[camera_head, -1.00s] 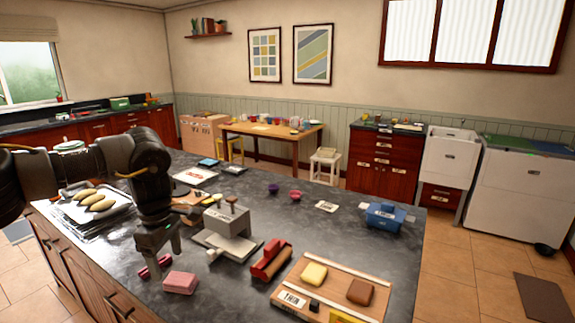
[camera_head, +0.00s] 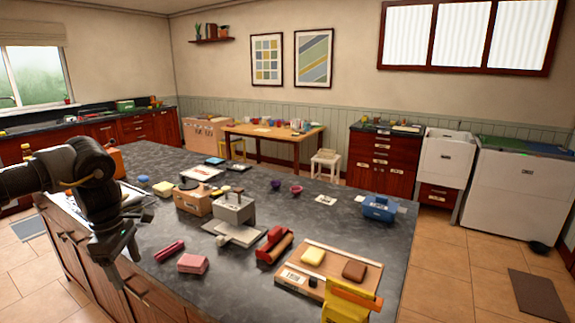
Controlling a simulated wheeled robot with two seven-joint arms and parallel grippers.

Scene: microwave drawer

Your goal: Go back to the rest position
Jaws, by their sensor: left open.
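My left gripper (camera_head: 126,268) hangs at the lower left, at the near left edge of the dark countertop (camera_head: 345,228). Its fingers point down, stand apart and hold nothing. My left arm comes in from the left above it. A dark red bar (camera_head: 169,251) and a pink block (camera_head: 193,264) lie on the counter to the right of the gripper, apart from it. My right gripper is out of view.
A grey press-like device (camera_head: 235,210), a red tool (camera_head: 274,244) and a wooden board (camera_head: 328,270) with yellow and brown blocks stand on the counter. A yellow object (camera_head: 350,302) is at the front. A blue box (camera_head: 380,208) is at the right. Tiled floor lies beyond.

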